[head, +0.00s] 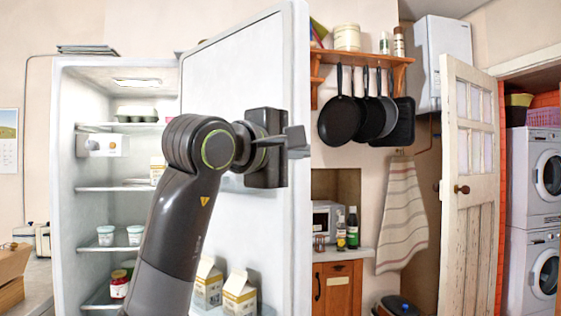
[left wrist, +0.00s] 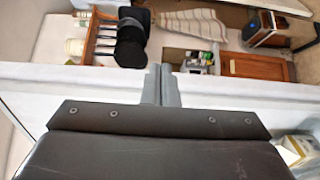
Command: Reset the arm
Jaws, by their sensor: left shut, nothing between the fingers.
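My left arm rises in front of the open fridge (head: 68,190) in the head view. My left gripper (head: 300,143) is raised in front of the inner side of the fridge door (head: 250,75), near its right edge. Its fingers are together and empty. In the left wrist view the gripper (left wrist: 161,80) points at the pale edge of the door (left wrist: 240,92). I cannot tell whether the fingers touch it. My right gripper is not in view.
Cartons (head: 238,292) stand low in the door. Tubs (head: 106,235) and a jar (head: 119,284) sit on fridge shelves. Right of the door, pans (head: 341,118) hang under a wooden shelf (head: 360,57) above a counter. A white panelled door (head: 468,180) stands open further right.

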